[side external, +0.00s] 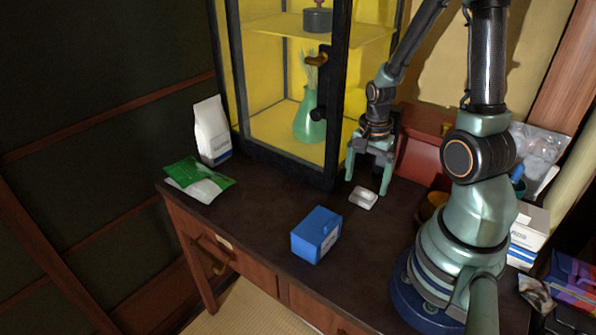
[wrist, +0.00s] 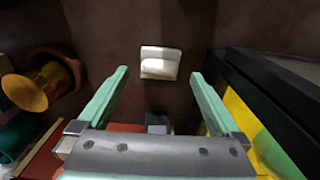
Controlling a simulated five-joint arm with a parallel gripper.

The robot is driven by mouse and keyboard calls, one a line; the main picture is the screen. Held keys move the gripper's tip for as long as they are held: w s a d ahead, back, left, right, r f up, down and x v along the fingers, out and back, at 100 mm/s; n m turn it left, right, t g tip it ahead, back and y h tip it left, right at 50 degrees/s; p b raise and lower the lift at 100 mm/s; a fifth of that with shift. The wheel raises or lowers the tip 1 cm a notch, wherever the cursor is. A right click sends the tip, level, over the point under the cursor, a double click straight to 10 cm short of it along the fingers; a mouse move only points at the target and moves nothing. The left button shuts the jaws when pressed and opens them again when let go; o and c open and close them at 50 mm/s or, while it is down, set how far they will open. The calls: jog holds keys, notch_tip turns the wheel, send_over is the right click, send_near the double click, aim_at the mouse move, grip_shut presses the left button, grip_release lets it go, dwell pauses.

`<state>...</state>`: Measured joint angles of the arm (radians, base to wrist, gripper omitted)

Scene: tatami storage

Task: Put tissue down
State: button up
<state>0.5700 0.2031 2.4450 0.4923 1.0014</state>
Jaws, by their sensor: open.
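The tissue is a small white pack (side external: 363,198) lying flat on the dark desk top in front of the cabinet. In the wrist view the white pack (wrist: 160,62) lies just beyond my fingertips, roughly centred between them. My gripper (side external: 367,187) points down near the desk, behind the pack in the side view. Its two green fingers are spread wide with nothing between them, as the wrist view of my gripper (wrist: 158,72) also shows. I cannot tell the exact height of the fingertips above the desk.
A blue box (side external: 316,236) stands near the desk's front edge. The glass cabinet (side external: 335,110) stands close beside my gripper. A red box (side external: 420,150) is behind it. A white bag (side external: 212,131) and green packet (side external: 198,175) are at the left. The desk's middle-left is clear.

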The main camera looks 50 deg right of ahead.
notch_tip(320, 180, up, 8)
jog(key=shift+r, duration=0.15)
dwell(0.3)
notch_tip(320, 180, up, 10)
jog(key=n+t+h, duration=0.2)
jog(key=n+t, duration=0.1)
send_over(364, 190)
notch_tip(364, 190, up, 4)
jog(key=a+n, duration=0.2)
jog(key=w+a+n+t+y, duration=0.1)
jog(key=w+a+n, duration=0.1)
jog(key=a+n, duration=0.4)
jog(key=w+a+f+n+t+y, duration=0.1)
jog(key=w+a+n, duration=0.2)
jog(key=a+n, duration=0.4)
jog(key=shift+f+t, duration=0.25)
jog(key=shift+t, duration=0.05)
